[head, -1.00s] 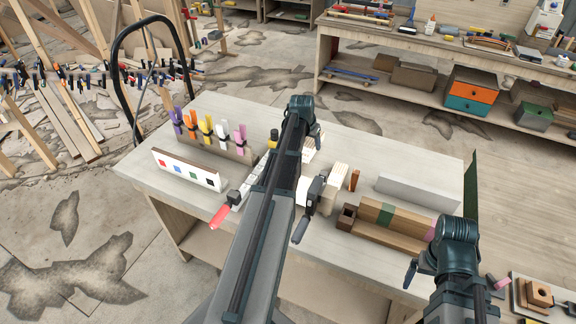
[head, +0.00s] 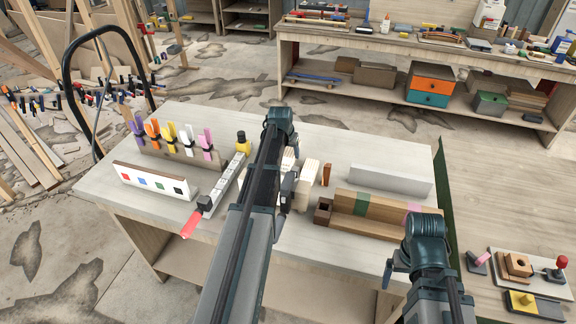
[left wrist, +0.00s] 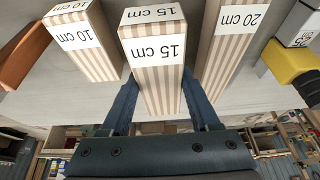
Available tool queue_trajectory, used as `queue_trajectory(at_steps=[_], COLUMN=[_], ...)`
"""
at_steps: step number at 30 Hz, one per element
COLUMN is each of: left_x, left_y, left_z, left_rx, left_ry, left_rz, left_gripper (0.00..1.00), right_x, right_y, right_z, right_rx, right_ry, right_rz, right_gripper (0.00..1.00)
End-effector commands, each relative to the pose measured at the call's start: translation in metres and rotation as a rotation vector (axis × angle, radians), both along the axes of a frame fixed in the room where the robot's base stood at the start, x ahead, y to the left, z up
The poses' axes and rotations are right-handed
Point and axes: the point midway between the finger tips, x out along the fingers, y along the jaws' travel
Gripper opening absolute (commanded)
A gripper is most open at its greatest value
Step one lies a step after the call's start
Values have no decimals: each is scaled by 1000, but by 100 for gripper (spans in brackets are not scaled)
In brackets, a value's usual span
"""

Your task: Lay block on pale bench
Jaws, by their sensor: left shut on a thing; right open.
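The striped block marked 15 cm (left wrist: 152,75) sits between the two fingers of my left gripper (left wrist: 162,108), which is shut on it. A 10 cm block (left wrist: 85,45) and a 20 cm block (left wrist: 228,40) stand on either side of it. In the head view my left gripper (head: 289,188) is at the pale blocks (head: 306,182), partly hidden by my arm. I cannot tell whether the held block touches the surface. The pale bench (head: 310,240) lies under these things. My right gripper (head: 389,272) is open at the bench's front right, partly hidden.
A rack of coloured clamps (head: 185,152), a white board with coloured squares (head: 150,182) and a marked strip (head: 224,185) are on the left. A brown beam (head: 370,208) and a grey bar (head: 390,180) are on the right. The front middle is bare.

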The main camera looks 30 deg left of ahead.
Motion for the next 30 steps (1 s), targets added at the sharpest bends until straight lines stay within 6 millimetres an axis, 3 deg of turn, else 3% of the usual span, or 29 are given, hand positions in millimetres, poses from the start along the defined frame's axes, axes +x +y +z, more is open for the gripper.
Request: queue_trajectory(at_steps=[5, 13, 26, 27, 30], left_x=[0, 0, 0, 0, 0], left_y=[0, 0, 0, 0, 0], left_z=[-5, -37, -40, -40, -39], left_rx=[0, 0, 0, 0, 0], left_ry=[0, 0, 0, 0, 0], left_rz=[0, 0, 0, 0, 0], left_gripper=[0, 0, 0, 64, 82], right_x=[0, 0, 0, 0, 0], right_y=[0, 0, 0, 0, 0], right_z=[-5, -37, -40, -40, -39], right_rx=[0, 0, 0, 0, 0], right_ry=[0, 0, 0, 0, 0], right_rz=[0, -1, 0, 0, 0], right_gripper=[94, 94, 94, 94, 94])
